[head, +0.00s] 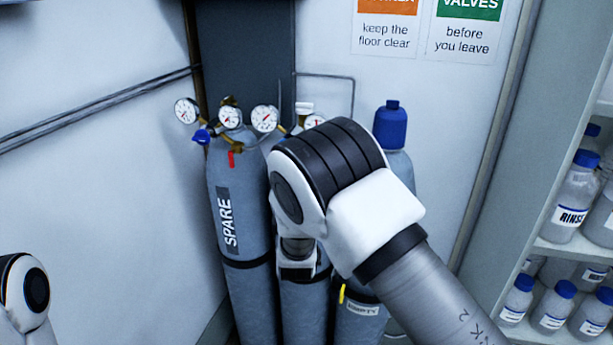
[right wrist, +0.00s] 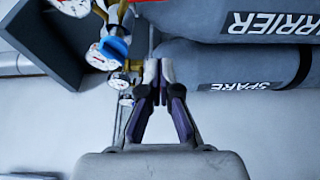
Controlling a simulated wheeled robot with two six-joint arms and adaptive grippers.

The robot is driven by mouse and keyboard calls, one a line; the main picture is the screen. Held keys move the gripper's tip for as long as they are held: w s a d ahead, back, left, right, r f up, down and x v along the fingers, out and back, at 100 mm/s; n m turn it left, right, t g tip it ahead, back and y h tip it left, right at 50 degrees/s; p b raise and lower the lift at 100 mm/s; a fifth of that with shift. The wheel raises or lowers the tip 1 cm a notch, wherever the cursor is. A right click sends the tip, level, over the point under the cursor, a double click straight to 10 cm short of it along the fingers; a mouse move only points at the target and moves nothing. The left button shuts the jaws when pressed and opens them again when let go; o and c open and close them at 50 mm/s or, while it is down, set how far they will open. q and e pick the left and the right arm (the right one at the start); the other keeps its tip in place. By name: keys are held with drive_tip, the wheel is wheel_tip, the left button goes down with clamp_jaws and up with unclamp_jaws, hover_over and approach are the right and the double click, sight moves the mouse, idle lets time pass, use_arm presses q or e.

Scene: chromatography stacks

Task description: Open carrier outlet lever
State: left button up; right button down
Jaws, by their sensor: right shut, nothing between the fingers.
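In the right wrist view, the carrier cylinder (right wrist: 225,57) lies across the top, its label upside down. My right gripper (right wrist: 158,72) is shut and empty, its fingertips together beside the necks of the cylinders. A brass regulator with gauges and a blue knob (right wrist: 115,48) shows just left of the fingertips. I cannot tell which part is the carrier outlet lever. In the head view my right arm covers the middle cylinder and its label, and hides the right gripper. My left gripper is out of view; only part of the left arm shows at lower left.
The spare cylinder (head: 237,190) stands left of my right arm, with a blue knob (head: 203,136) and a red tag or lever (head: 231,158) near its top. A blue-capped cylinder (head: 391,128) stands behind the arm. A bottle shelf (head: 565,250) is at the right.

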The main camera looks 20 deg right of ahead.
drive_tip(key=w+d, duration=0.6)
drive_tip(key=w, duration=0.1)
idle(0.5)
drive_tip(key=shift+w+a+b, duration=0.1)
drive_tip(key=shift+w+b, duration=0.15)
drive_tip(key=shift+b, duration=0.05)
